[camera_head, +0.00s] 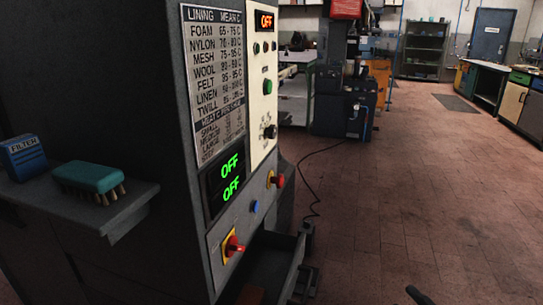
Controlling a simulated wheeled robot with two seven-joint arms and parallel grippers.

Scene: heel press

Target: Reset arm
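The dark heel press (160,90) fills the left side of the view. Its front has a printed lining chart (214,75), a green display (229,178) reading OFF twice, and an orange display (265,20) reading OFF. A red knob on a yellow plate (233,246) sits low on the panel, with a blue button (255,206) and another red knob (277,180) to its right.
A side shelf (130,210) holds a teal brush (90,181) and a blue FILTER box (23,157). An open tray (290,270) juts out low on the press. A cable lies on the tiled floor (400,190), which is clear at right. Benches (510,95) stand at far right.

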